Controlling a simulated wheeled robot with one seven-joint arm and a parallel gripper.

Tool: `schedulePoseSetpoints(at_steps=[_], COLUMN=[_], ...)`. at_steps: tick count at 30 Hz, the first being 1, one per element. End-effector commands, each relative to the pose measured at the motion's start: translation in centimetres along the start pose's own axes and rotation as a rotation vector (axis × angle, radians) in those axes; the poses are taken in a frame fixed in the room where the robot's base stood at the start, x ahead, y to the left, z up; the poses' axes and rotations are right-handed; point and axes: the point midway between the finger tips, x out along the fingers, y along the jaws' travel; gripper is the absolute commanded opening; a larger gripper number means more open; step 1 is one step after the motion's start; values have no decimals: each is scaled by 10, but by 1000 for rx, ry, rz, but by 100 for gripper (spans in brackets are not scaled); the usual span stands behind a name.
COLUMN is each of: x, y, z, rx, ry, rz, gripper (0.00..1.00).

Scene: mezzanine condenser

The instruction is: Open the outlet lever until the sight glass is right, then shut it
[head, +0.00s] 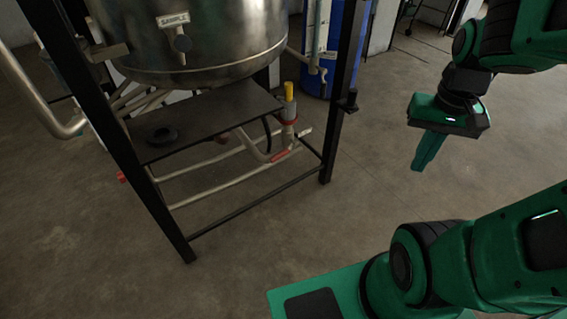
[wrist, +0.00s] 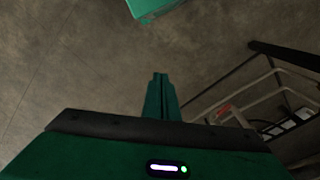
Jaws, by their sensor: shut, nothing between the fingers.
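A steel vessel (head: 215,30) hangs in a black frame in the head view. Below its right side is a pipe fitting with a yellow top (head: 289,92) and a red collar. A small red handle (head: 281,155) lies on the low pipes; red also shows in the wrist view (wrist: 223,111). I cannot tell which is the outlet lever. A pale vertical tube (head: 316,35), perhaps the sight glass, stands right of the vessel; its level is unreadable. My gripper (head: 424,165) is shut and empty, pointing down in open air right of the frame. Its fingers also show in the wrist view (wrist: 159,80).
A black frame post (head: 345,90) stands between my gripper and the pipes. A dark shelf (head: 205,118) holds a black round piece (head: 162,135). A SAMPLE valve (head: 181,43) is on the vessel. A blue drum (head: 345,50) is behind. Floor around my gripper is clear.

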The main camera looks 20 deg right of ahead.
Motion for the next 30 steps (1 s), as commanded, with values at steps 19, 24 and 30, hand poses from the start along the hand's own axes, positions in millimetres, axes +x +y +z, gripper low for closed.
schedulePoseSetpoints(at_steps=[19,24,30], x=[150,192,237], y=[-154,-200,-249], z=[-141,-158,-171], rx=[204,328,523], ry=[65,36,-20], rz=[-300,-440,-613], gripper=[0,0,0])
